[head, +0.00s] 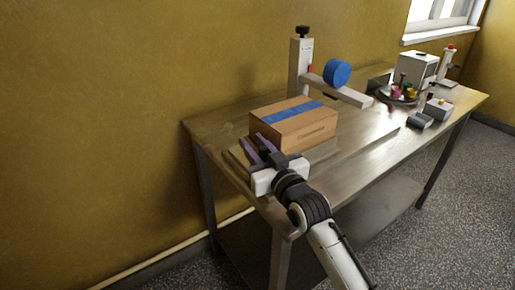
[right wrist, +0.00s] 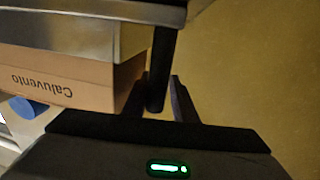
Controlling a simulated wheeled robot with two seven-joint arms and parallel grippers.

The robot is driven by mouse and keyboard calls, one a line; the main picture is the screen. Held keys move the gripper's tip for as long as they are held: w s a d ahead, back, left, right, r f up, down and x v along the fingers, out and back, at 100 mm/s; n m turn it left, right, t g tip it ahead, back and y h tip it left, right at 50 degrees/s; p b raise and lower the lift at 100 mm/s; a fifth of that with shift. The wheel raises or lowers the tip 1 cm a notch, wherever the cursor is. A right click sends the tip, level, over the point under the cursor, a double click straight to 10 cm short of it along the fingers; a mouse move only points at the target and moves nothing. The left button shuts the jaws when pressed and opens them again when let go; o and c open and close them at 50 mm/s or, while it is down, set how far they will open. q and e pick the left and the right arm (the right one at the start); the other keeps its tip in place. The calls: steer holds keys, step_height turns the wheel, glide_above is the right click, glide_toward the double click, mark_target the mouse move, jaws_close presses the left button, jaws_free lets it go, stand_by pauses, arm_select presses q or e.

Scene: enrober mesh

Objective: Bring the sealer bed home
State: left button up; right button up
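The sealer bed (head: 322,153) is a flat plate at the near left end of the steel table. A brown carton (head: 300,128) with blue tape along its top sits on it, and its printed side also shows in the right wrist view (right wrist: 60,82). The sealer's column (head: 300,68) and arm with a blue tape roll (head: 337,73) stand behind the carton. My right gripper (head: 258,151) is at the bed's near left end. In the right wrist view a dark post (right wrist: 162,70) lies between its fingers; whether they grip it is unclear. My left gripper is out of view.
Farther right on the table (head: 455,98) stand a white machine (head: 418,67), a round tray with colourful items (head: 397,97) and small grey boxes (head: 438,108). The yellow wall (head: 110,110) runs close behind the table. The speckled floor in front is clear.

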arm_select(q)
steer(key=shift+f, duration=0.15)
arm_select(e)
steer(key=v, duration=1)
steer(key=shift+s, duration=0.1)
steer(key=shift+f, duration=0.1)
